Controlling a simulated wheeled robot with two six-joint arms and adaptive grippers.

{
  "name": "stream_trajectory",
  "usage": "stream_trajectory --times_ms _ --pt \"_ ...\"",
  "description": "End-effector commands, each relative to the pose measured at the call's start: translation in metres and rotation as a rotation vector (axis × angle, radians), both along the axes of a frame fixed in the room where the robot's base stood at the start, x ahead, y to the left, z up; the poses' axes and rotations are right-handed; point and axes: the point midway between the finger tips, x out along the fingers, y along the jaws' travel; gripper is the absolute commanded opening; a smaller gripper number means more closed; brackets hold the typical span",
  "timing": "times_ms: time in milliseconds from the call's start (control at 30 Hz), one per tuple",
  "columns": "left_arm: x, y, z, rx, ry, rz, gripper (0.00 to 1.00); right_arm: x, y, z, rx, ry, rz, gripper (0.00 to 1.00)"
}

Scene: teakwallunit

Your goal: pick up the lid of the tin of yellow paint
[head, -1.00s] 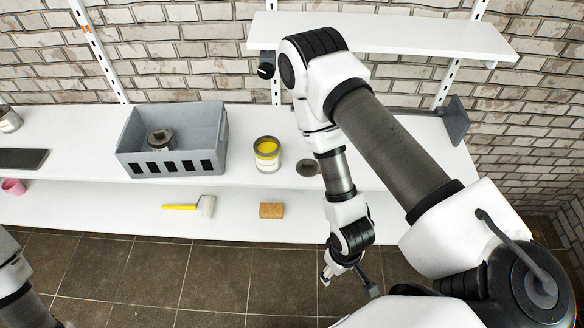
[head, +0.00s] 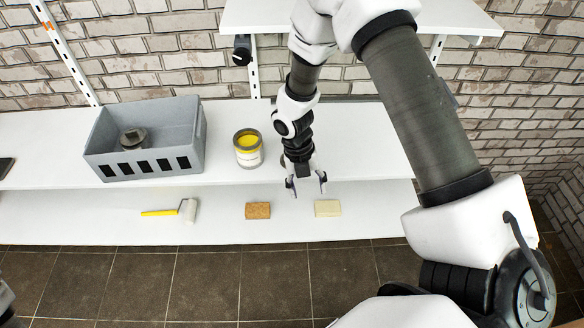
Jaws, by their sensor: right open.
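The open tin of yellow paint (head: 248,150) stands upright on the upper white shelf, right of the grey crate. Its lid cannot be seen now; a flat grey disc lay just right of the tin in the earlier view, where my right arm now blocks the sight. My right gripper (head: 307,186) is open with nothing seen between its fingers. It points down to the right of the tin, in front of the shelf's edge in the picture. My left gripper is out of view.
A grey crate (head: 191,147) holding a metal tin (head: 133,138) stands left of the paint. On the lower shelf lie a paint roller with a yellow handle (head: 160,212), a brown block (head: 257,210) and a cream block (head: 327,207). A higher shelf (head: 440,18) overhangs at upper right.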

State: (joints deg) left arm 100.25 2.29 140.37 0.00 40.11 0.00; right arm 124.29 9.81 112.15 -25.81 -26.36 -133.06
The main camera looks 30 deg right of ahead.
Motion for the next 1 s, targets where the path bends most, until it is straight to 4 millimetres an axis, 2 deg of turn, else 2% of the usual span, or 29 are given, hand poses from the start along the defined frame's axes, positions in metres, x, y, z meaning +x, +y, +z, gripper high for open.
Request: stream_trajectory --times_ms 33,100,200,300,567,767,1000 --pt "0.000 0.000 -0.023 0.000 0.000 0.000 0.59 0.034 -0.010 0.010 -0.007 -0.082 0.015 0.65" --pt "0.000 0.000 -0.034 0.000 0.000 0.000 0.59 0.072 -0.018 0.040 -0.008 -0.200 0.004 0.65" --pt "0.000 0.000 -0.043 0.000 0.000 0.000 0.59 0.093 -0.021 0.071 0.003 -0.295 -0.014 0.65" --pt "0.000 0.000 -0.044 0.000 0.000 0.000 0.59 0.100 -0.021 0.081 0.005 -0.328 -0.017 0.65" --pt "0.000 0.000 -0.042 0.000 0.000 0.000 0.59 0.102 -0.023 0.049 0.005 -0.326 -0.018 0.65" --pt "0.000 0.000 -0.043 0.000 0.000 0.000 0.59 0.105 -0.025 0.014 0.006 -0.326 -0.018 0.65" --pt "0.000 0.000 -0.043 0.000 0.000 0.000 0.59 0.106 -0.025 0.010 0.006 -0.328 -0.018 0.65"
